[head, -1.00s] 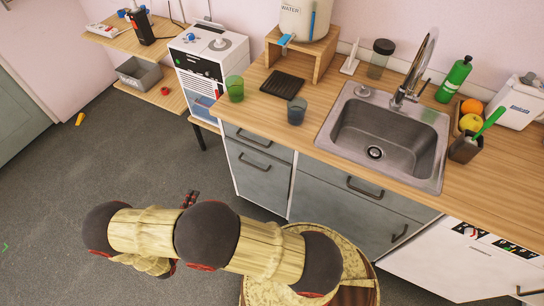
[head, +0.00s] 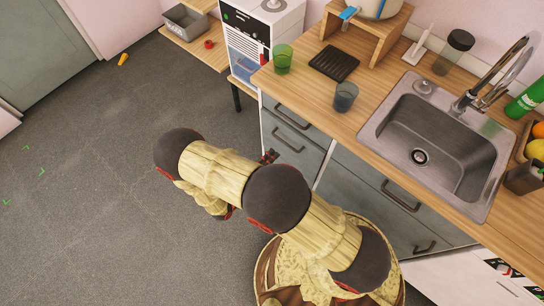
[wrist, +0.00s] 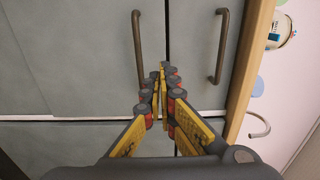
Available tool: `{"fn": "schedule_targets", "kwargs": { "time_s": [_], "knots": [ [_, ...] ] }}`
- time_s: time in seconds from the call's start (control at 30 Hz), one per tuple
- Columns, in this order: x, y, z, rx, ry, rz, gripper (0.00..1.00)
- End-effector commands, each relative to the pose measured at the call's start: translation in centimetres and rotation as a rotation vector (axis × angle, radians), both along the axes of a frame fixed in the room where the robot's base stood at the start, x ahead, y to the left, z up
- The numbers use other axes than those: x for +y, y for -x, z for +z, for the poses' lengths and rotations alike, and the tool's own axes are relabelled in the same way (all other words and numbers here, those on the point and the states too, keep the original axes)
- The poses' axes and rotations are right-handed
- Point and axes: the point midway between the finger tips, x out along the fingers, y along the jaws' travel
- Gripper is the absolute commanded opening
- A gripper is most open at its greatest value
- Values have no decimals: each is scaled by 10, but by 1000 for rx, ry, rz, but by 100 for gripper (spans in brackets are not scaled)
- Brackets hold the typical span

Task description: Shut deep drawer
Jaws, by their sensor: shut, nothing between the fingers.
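The deep drawer (head: 296,159) is the grey lower front in the left column of the counter, with a dark bar handle (head: 287,142). In the wrist view its front (wrist: 80,60) fills the left side, with its handle (wrist: 139,50) there. It looks nearly flush with the drawer front beside it; I cannot tell if a small gap remains. My gripper (wrist: 166,72) is shut and empty, pointing at the fronts between the two handles. I cannot tell whether its tips touch. In the head view my gripper (head: 268,157) is small beside the drawer, partly behind my arm.
The shallow drawer (head: 297,117) sits above the deep one, with its own handle (wrist: 219,47). More grey fronts (head: 375,190) are to the right, under the sink (head: 430,135). A green cup (head: 283,59) and a dark cup (head: 345,96) stand near the counter edge.

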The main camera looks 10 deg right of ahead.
Motion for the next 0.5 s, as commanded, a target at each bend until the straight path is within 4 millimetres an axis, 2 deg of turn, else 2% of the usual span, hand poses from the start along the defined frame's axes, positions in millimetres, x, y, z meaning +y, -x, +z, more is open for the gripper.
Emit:
{"fn": "schedule_targets", "kwargs": {
  "time_s": [0.2,0.5],
  "knots": [
    [-36,-24,-2,0,0,-5,0],
    [-72,-52,-2,0,-1,-3,0]
  ]
}}
